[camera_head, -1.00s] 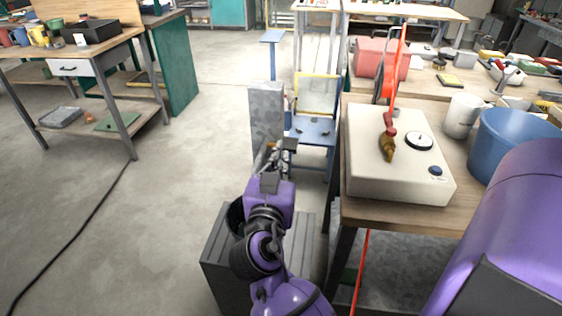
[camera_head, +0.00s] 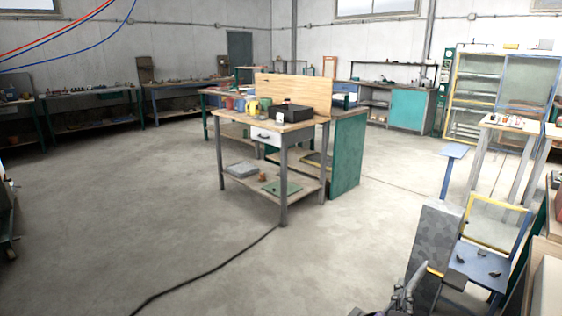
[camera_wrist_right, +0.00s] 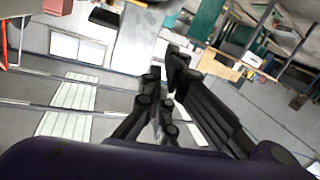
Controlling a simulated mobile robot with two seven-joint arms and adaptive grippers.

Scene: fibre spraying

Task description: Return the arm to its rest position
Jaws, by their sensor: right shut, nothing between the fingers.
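My right gripper (camera_head: 408,292) shows only in part at the bottom edge of the head view, right of the middle. It appears just in front of a grey speckled panel (camera_head: 432,248); I cannot tell the gap between them. In the right wrist view its dark jointed fingers (camera_wrist_right: 166,78) are shut with nothing between them. The purple arm link behind it fills the bottom of that view. My left gripper is in neither view.
A wooden workbench (camera_head: 285,132) with a black box (camera_head: 289,113) stands mid-floor. A black cable (camera_head: 215,268) crosses the floor. The concrete floor (camera_head: 110,210) at the left is open.

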